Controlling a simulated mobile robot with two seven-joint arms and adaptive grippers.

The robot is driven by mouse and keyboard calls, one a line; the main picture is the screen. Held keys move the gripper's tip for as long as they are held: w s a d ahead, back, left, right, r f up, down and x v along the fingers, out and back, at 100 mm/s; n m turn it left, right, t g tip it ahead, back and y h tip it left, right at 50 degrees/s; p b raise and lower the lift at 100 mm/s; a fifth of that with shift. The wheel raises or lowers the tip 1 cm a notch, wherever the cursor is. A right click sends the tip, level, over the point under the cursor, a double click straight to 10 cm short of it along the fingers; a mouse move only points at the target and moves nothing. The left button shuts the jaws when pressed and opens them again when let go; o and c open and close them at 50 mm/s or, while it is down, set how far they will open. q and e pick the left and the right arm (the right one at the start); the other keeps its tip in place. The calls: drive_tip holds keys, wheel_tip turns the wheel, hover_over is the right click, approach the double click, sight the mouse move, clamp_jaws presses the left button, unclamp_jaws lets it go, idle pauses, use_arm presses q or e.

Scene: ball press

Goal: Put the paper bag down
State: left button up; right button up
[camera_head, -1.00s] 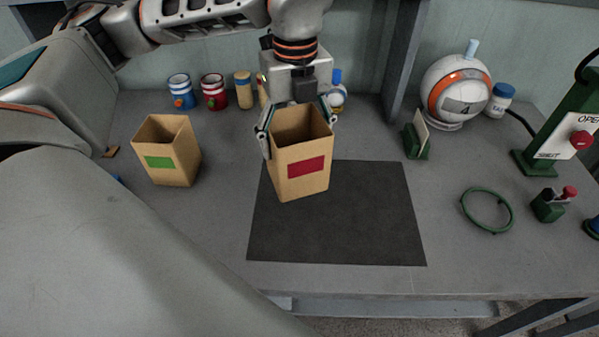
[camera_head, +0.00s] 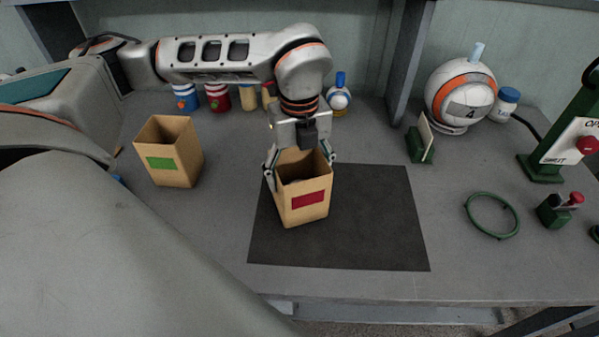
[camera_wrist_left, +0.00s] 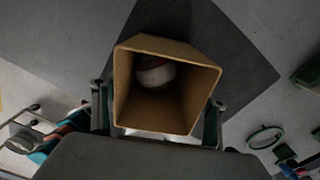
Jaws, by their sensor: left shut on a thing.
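The paper bag with a red label (camera_head: 306,208) is upright over the dark mat (camera_head: 375,225), at the mat's left part. My left gripper (camera_head: 300,170) is shut on this bag, with one finger on each side of its upper part. In the left wrist view I look down into the bag's open mouth (camera_wrist_left: 190,112), and a pale ball with a dark reddish band (camera_wrist_left: 153,72) lies inside. Whether the bag's bottom touches the mat is hard to tell. My right gripper does not show.
A second bag with a green label (camera_head: 170,165) stands left of the mat. Several cans line the back wall. A ball machine (camera_head: 460,92), a green holder with a card (camera_head: 420,147), a green ring (camera_head: 492,215) and a red-knobbed lever box (camera_head: 558,210) are at right. The mat's right part is clear.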

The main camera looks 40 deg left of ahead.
use_arm(q)
drive_tip(key=shift+f, duration=0.15)
drive_tip(key=o, duration=1.4)
drive_tip(key=shift+c, duration=0.2)
wheel_tip(320, 180, up, 12)
drive_tip(key=p, duration=0.1)
